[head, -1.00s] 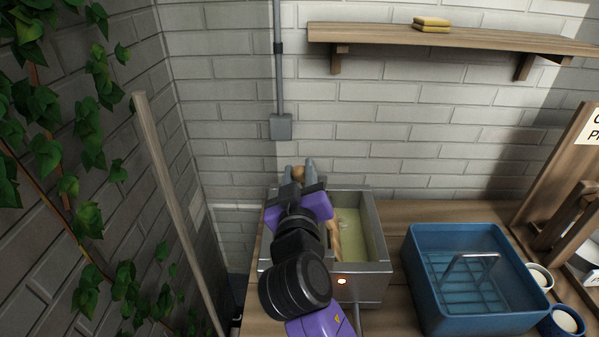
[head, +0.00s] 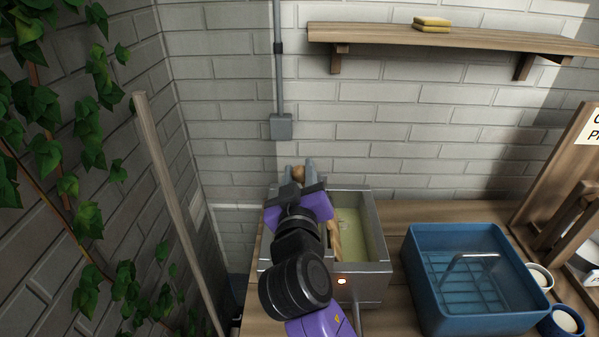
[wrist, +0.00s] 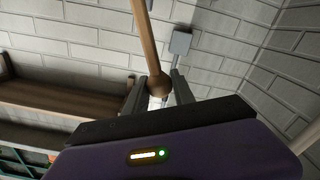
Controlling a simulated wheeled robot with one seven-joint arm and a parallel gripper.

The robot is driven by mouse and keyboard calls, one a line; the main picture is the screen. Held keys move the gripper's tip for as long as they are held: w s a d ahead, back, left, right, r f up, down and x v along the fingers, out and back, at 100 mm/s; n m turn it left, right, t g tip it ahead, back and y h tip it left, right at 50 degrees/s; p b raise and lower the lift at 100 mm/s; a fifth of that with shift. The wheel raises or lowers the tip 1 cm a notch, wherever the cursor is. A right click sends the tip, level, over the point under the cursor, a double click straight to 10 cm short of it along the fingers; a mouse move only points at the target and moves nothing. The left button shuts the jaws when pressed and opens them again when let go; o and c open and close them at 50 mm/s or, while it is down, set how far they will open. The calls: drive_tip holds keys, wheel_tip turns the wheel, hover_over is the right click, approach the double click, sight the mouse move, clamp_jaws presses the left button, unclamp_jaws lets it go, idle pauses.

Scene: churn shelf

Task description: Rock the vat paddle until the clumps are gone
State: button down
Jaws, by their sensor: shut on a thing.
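The vat (head: 374,238) is a grey metal box on the wooden counter, with pale yellow-green liquid (head: 372,232) inside and an orange light on its front. A few small pale specks show in the liquid; whether they are clumps I cannot tell. The wooden paddle (head: 334,240) shows partly in the vat beside my wrist; its round knob (head: 298,173) is between my fingers. My gripper (head: 298,168) is shut on the knob above the vat's back left. In the wrist view, the paddle's wooden shaft (wrist: 144,38) runs up from the knob. My arm hides the vat's left part.
A blue basin (head: 420,290) with a metal handle stands right of the vat. A wooden pole (head: 175,205) and ivy (head: 88,215) are at left.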

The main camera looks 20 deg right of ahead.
drive_tip(key=shift+s+d+r+m+b, duration=0.1)
drive_tip(key=shift+s+d+m+b, duration=0.15)
drive_tip(key=shift+d+m+b, duration=0.3)
drive_tip(key=shift+s+d+r+m+b, duration=0.1)
drive_tip(key=shift+s+d+m+b, duration=0.1)
drive_tip(key=shift+d+m+b, duration=0.3)
drive_tip(key=s+d+m+b, duration=0.3)
drive_tip(key=d+m+b, duration=0.2)
drive_tip(key=d, duration=0.3)
drive_tip(key=shift+f+m+b, duration=0.4)
drive_tip(key=shift+m, duration=0.45)
drive_tip(key=shift+s, duration=0.15)
drive_tip(key=c, duration=1.1)
unclamp_jaws()
drive_tip(key=shift+a, duration=0.1)
